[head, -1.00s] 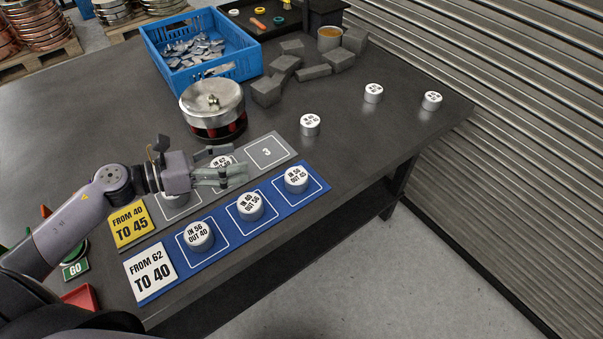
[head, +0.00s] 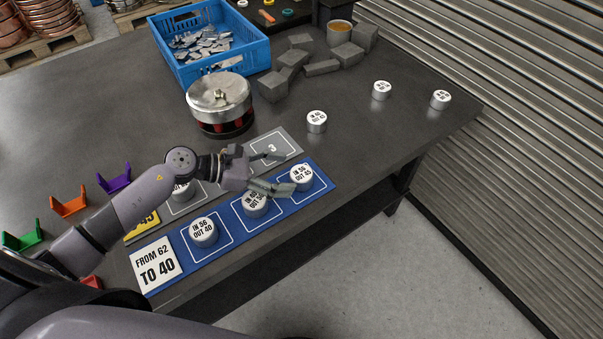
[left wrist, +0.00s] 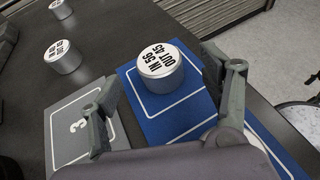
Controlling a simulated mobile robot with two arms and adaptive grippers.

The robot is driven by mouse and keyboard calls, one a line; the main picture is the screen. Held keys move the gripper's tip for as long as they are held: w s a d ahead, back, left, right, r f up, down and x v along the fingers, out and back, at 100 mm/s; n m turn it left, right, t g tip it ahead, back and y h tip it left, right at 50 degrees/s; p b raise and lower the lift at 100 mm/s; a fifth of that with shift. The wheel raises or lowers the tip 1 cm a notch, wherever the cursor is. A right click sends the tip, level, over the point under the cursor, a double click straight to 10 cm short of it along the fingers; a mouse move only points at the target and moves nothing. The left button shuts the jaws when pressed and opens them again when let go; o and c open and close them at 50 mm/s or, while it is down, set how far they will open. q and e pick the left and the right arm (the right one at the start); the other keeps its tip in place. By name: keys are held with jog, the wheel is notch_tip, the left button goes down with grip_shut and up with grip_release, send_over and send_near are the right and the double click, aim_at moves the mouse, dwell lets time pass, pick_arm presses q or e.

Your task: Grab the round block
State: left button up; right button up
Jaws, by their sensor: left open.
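Several round silver blocks with white labelled tops are in view. One reading IN 56 OUT 45 (head: 302,179) stands in the far right square of the blue strip (head: 237,237). It also shows in the left wrist view (left wrist: 161,80), beyond and between the fingers. Two more blue-strip blocks, IN 56 OUT 40 (head: 204,232) and a partly covered one (head: 254,206), stand to its left. My left gripper (head: 277,172) is open and empty, fingers spread above the strips, just left of the IN 56 OUT 45 block. My right gripper is not in view.
Loose round blocks (head: 317,122), (head: 381,90) and (head: 440,100) stand on the open table (head: 370,135). A grey strip (head: 286,136) has an empty square marked 3. A metal drum-like device (head: 219,103), a blue crate (head: 212,71) and grey blocks (head: 272,86) stand behind.

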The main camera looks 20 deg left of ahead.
aim_at(299, 174)
pick_arm(q)
jog(key=p+x, duration=0.1)
jog(key=x, duration=0.3)
jog(key=shift+w+d+f+p, duration=0.1)
jog(key=shift+w+d+p, duration=0.1)
jog(key=shift+p, duration=0.2)
jog(key=shift+w+d+f, duration=0.25)
jog(key=shift+d+f, duration=0.05)
jog(key=shift+d, duration=0.1)
jog(key=shift+c, duration=0.5)
jog(key=c, duration=1.3)
